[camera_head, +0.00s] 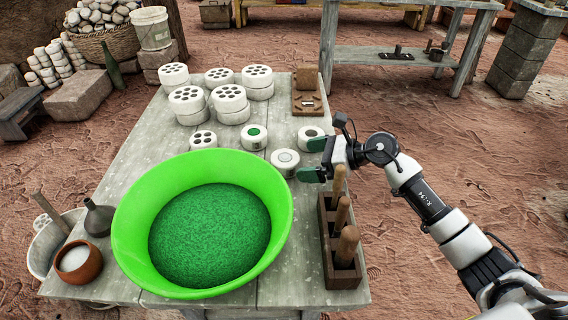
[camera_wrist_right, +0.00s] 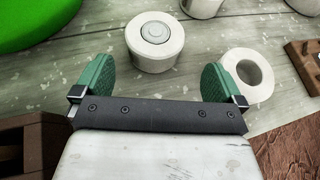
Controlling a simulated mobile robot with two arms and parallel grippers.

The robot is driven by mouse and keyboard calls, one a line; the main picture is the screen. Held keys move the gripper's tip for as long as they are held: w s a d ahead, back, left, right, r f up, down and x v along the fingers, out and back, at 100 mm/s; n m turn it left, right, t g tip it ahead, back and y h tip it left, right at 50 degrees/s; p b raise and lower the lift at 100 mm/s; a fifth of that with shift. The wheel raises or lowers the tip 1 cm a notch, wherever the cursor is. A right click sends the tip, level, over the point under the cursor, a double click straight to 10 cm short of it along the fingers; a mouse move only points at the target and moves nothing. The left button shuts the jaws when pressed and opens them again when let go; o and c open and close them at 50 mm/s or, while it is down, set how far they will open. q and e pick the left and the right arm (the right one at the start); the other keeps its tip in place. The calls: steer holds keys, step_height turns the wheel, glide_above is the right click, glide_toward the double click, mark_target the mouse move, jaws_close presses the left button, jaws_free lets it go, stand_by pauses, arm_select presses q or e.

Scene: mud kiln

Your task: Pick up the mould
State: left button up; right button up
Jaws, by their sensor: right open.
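Several round white pieces that could be the mould stand on the grey wooden table (camera_head: 135,170). One white piece with a grey disc in its top (camera_head: 285,161) is just left of my right gripper (camera_head: 314,160). In the right wrist view this piece (camera_wrist_right: 155,42) lies ahead of the gap between the green fingertips (camera_wrist_right: 157,85). A white ring with a dark centre (camera_head: 309,133) is beside the far fingertip; in the wrist view the ring (camera_wrist_right: 262,80) is partly behind the right fingertip. My right gripper is open and empty. My left gripper is out of view.
A large green basin (camera_head: 128,215) of green granules fills the near table. A wooden rack (camera_head: 344,278) with upright handles stands at the right edge, close to my right gripper. White multi-hole pieces (camera_head: 188,100) and a brown wooden block (camera_head: 307,80) stand farther back.

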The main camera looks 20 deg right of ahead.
mark_target(297, 159)
steer(key=x, duration=0.4)
steer(key=shift+s+a+r, duration=0.15)
steer(key=shift+a+r, duration=0.15)
steer(key=shift+a, duration=0.15)
steer(key=shift+w+a+f, duration=0.2)
steer(key=shift+w+a, duration=0.1)
steer(key=shift+a, duration=0.15)
steer(key=c, duration=1.1)
steer(key=shift+r, duration=0.1)
